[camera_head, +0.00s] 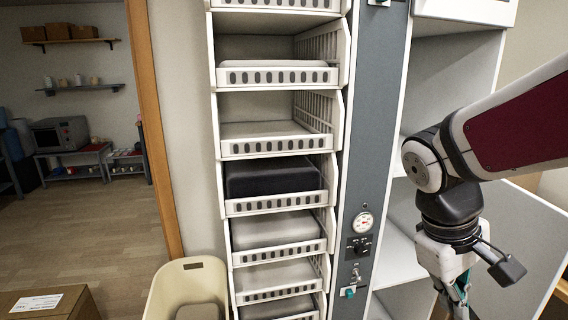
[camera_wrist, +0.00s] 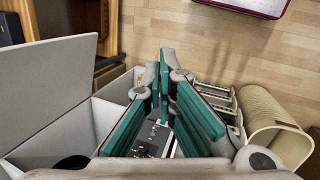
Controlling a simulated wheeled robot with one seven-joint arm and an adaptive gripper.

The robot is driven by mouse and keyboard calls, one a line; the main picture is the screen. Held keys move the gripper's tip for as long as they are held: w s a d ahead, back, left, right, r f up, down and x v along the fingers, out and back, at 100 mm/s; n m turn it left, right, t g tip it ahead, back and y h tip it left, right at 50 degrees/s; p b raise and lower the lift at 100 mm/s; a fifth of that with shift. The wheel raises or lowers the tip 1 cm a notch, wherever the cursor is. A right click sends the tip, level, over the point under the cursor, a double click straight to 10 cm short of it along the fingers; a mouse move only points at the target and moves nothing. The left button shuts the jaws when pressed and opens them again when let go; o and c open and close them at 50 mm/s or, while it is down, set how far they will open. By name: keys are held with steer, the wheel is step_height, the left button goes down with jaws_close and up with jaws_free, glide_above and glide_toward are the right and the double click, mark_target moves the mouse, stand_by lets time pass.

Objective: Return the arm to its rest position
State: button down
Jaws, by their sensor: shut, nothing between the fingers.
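My arm comes in from the right in the head view and bends downward at a dark joint. My gripper (camera_head: 458,292) hangs below it at the lower right, partly cut off by the bottom edge. In the wrist view my gripper (camera_wrist: 166,78) shows its two fingers with teal pads, meeting towards their tips. It is shut and empty. It points down over the panel and the floor, apart from any object.
A tall white rack of tilted bins (camera_head: 277,77) stands in the middle. A grey panel with a gauge (camera_head: 364,222) and white shelves adjoin it, close to my gripper. A cream bin (camera_head: 190,284) and a cardboard box (camera_head: 52,303) stand at lower left. Open floor lies beyond.

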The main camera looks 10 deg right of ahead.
steer(key=s+a+r+m+t+y+p, duration=0.2)
steer(key=s+a+r+t, duration=0.3)
steer(key=a, duration=0.6)
steer(key=shift+s+a+r+y+p, duration=0.15)
steer(key=shift+s+r+y+p, duration=0.15)
steer(key=shift+s+r+y, duration=0.5)
